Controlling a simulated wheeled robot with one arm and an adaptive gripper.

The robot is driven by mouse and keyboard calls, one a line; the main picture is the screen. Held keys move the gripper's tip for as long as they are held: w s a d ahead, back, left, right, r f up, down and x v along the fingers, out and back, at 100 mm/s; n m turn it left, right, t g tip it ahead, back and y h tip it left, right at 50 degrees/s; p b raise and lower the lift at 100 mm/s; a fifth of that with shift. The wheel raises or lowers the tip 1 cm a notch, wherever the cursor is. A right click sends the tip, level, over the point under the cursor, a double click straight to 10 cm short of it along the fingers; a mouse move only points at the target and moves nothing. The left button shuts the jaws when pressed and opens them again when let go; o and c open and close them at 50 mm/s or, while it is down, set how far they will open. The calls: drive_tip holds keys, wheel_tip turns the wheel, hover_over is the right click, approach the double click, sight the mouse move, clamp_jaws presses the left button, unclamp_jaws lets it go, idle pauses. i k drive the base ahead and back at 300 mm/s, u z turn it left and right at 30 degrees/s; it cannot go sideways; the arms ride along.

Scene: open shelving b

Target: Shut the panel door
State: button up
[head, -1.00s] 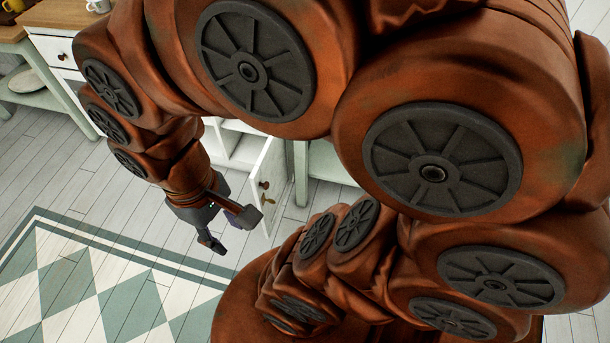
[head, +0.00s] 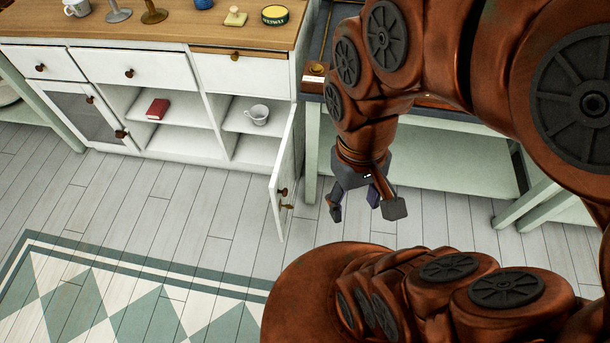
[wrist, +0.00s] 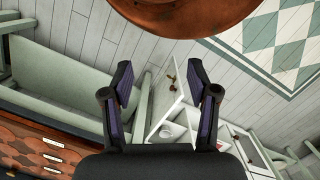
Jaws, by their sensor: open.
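The white panel door (head: 287,172) stands swung out, open, at the right end of the white cabinet (head: 222,150). It has dark knobs near its free edge. My gripper (head: 366,208) is open and empty, to the right of the door and apart from it. In the wrist view the door (wrist: 170,100) shows between and beyond the two open fingers (wrist: 160,90). The compartment behind the door is partly visible, with a white cup (head: 257,114) on its shelf.
A red book (head: 157,109) lies in the open middle compartment. A pale green table (head: 440,160) stands to the right, behind my gripper. Cups, stands and a yellow tin (head: 275,15) are on the countertop. The floor before the cabinet is clear, with a patterned rug (head: 120,300).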

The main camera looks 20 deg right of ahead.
sight(283, 184)
drive_tip(key=k, duration=0.5)
drive_tip(key=u, duration=2)
drive_tip(key=i, duration=1.2)
drive_tip(key=z, duration=2.25)
